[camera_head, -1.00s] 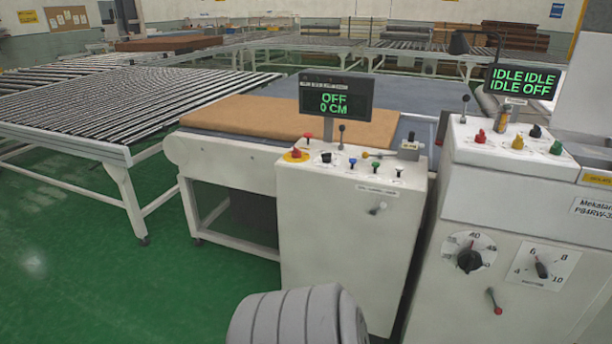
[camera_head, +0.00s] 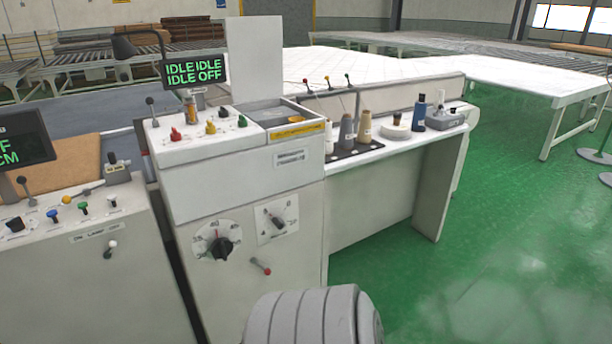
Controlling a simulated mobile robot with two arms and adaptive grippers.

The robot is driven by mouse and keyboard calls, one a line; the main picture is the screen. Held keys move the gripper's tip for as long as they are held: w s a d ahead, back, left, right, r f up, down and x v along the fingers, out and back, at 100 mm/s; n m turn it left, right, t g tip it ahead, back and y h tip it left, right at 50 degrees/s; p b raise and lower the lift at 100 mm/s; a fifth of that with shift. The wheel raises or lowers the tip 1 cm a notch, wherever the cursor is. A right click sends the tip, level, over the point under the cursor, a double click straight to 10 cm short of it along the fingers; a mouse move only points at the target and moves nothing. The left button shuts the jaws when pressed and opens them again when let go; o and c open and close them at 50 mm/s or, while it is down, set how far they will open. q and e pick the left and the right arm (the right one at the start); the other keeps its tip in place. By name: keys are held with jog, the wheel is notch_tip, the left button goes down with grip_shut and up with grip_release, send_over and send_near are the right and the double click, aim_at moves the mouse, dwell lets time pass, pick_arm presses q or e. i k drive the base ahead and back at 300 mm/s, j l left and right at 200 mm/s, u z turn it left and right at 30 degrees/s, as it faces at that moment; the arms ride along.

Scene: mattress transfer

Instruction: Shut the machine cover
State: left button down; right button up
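The white machine (camera_head: 232,176) stands left of centre, with a screen reading IDLE IDLE, IDLE OFF (camera_head: 195,70) on top. A white flat panel (camera_head: 254,58) stands upright at the back of its top and looks like the raised cover. In front of the panel is an open shallow recess (camera_head: 270,112) with a yellow label on its front edge. Neither of my grippers is in view. A grey ribbed part of mine shows at the bottom centre.
A side shelf (camera_head: 375,153) right of the machine holds several bottles (camera_head: 365,127) and thread spools. A second console (camera_head: 85,265) stands close on the left. A white-topped table (camera_head: 530,80) is behind. Green floor (camera_head: 500,230) is clear at right.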

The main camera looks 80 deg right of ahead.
aim_at(254, 44)
jog(key=z, duration=2.3)
jog(key=l+u, duration=0.2)
jog(key=u, duration=0.15)
jog(key=l+u, duration=0.2)
jog(key=u, duration=0.15)
jog(key=l+u, duration=0.15)
jog(key=l, duration=0.45)
jog(key=l+u, duration=0.15)
jog(key=l, duration=0.4)
jog(key=l+u, duration=0.15)
jog(key=l, duration=0.45)
jog(key=k+l+u, duration=0.2)
jog(key=l, duration=0.35)
